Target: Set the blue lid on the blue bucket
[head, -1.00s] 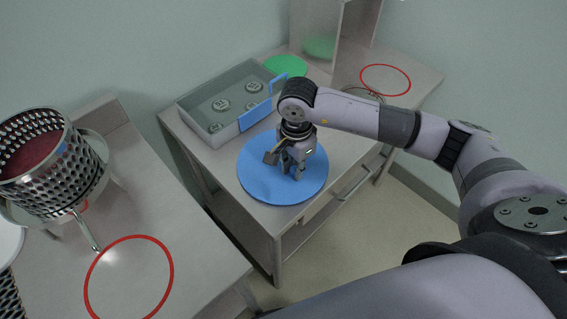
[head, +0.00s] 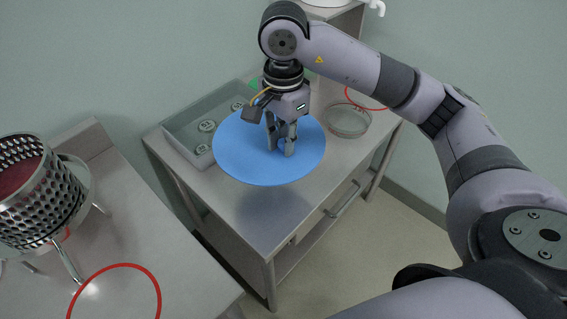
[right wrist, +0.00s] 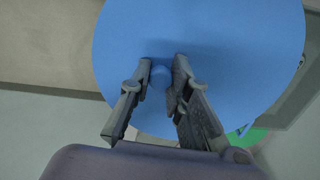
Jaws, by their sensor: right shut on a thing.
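The blue lid (head: 240,160) is a flat round disc with a small knob, held level above the steel table. My right gripper (head: 281,150) points down and is shut on the lid's knob. In the right wrist view the knob (right wrist: 160,76) sits between the two fingers (right wrist: 159,90), and the lid (right wrist: 220,35) fills the upper part. A soft shadow of the lid lies on the table below. No blue bucket shows in the head view. My left gripper is not in view.
A grey tray (head: 180,137) with several round weights stands behind the lid, partly covered. A round wire-rimmed dish (head: 348,120) is to the right. A perforated steel drum (head: 38,190) stands on the left counter near a red ring (head: 118,266).

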